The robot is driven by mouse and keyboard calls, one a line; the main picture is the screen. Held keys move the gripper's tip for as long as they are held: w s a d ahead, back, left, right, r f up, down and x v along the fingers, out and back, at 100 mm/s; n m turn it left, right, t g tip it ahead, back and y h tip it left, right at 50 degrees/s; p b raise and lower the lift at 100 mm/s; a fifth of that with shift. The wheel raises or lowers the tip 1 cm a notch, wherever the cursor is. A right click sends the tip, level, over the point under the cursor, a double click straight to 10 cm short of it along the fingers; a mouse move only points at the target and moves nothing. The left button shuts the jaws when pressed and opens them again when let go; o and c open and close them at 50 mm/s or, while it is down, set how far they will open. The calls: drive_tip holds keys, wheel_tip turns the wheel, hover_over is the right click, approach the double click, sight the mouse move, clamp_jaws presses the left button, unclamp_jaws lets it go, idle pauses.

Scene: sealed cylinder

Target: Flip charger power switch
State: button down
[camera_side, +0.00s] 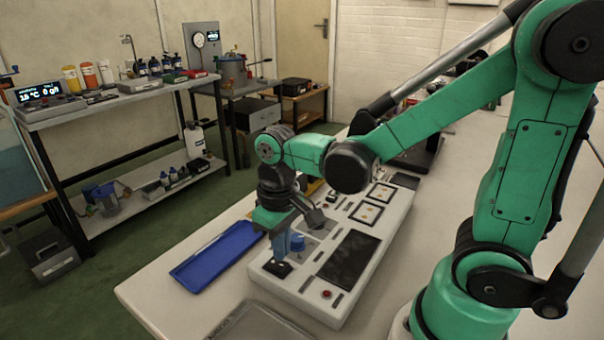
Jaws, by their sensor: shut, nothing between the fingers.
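A long pale console (299,287) with a dark panel and several small fittings lies on the table. My gripper (279,254) points down over the console's near left end, its fingertips shut and empty. The fingertips are close to a small black square fitting (276,269) on the console; I cannot tell whether they touch it. A blue knob-like part (297,243) stands just right of the fingers. A small red button (326,294) is near the console's front edge. I cannot make out which fitting is the charger power switch.
A blue tray (217,255) lies on the table left of the console. A grey flat item (252,325) is at the table's front edge. Bare table (160,293) is at the front left. Shelves with bottles (120,92) stand beyond a floor gap.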

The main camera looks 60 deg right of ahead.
drive_tip(key=shift+f, duration=1.15)
idle(0.9)
drive_tip(key=shift+r, duration=3.55)
drive_tip(key=t, duration=0.2)
drive_tip(key=shift+s+d+r+t, duration=0.1)
drive_tip(key=shift+d+r+t, duration=0.2)
drive_tip(key=shift+t, duration=0.1)
drive_tip(key=t, duration=0.3)
drive_tip(key=d+r+t, duration=0.1)
drive_tip(key=shift+w, duration=0.2)
